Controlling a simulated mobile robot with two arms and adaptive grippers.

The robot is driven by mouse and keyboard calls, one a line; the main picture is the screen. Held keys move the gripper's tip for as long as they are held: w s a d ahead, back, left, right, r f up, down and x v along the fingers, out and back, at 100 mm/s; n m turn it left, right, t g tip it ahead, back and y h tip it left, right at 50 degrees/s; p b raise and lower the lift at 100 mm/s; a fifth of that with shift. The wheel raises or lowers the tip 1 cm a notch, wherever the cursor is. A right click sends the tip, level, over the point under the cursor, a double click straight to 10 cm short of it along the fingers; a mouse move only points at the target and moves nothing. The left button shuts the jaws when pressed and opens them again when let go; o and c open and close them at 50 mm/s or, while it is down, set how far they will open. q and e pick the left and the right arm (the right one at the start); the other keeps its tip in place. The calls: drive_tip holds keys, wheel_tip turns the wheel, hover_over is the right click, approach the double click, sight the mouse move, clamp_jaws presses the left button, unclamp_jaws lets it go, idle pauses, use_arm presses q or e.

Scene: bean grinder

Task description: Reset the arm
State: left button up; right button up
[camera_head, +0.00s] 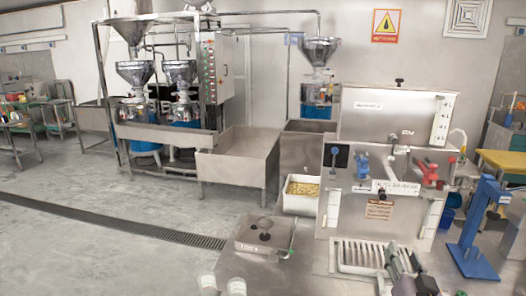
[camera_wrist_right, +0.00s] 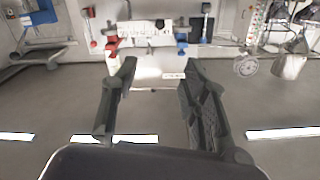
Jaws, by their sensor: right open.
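My right gripper (camera_head: 402,268) is at the lower right of the head view, in front of the steel machine (camera_head: 378,205) and over the white slotted tray (camera_head: 345,256). In the right wrist view its two dark fingers (camera_wrist_right: 160,78) stand wide apart, with nothing between them. The wrist view looks toward a white panel with a red handle and a blue handle beyond the fingers. My left gripper does not show in either view.
A bin of yellow beans (camera_head: 302,189) stands left of the machine. A blue stand (camera_head: 478,232) is at the right. A small steel box (camera_head: 264,235) with a dark knob is left of the tray. Grinders (camera_head: 181,76) and a steel trough (camera_head: 238,163) stand behind.

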drive_tip(key=s+a+f+n+g+y, duration=0.1)
drive_tip(key=s+a+f+n+g, duration=0.2)
drive_tip(key=s+f, duration=0.55)
drive_tip(key=s+a+f+n+g+y, duration=0.1)
drive_tip(key=s+a+f+g, duration=0.2)
drive_tip(key=s+f+g, duration=0.35)
drive_tip(key=s+a+f+n+g+y, duration=0.1)
drive_tip(key=s+a+f+n+g, duration=0.2)
drive_tip(key=s, duration=0.6)
drive_tip(key=s+a+f+n+g+y, duration=0.1)
drive_tip(key=s+a+f+g+y, duration=0.15)
drive_tip(key=s+f, duration=0.45)
drive_tip(key=s+f+b, duration=0.3)
drive_tip(key=f, duration=2.6)
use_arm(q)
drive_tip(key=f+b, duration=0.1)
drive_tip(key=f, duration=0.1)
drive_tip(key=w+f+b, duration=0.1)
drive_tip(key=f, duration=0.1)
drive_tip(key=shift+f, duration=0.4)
use_arm(e)
drive_tip(key=s+d+f+g+h, duration=0.1)
drive_tip(key=s+d+f, duration=0.1)
drive_tip(key=s+f, duration=1.4)
drive_tip(key=shift+d+f, duration=0.2)
drive_tip(key=shift+f, duration=0.4)
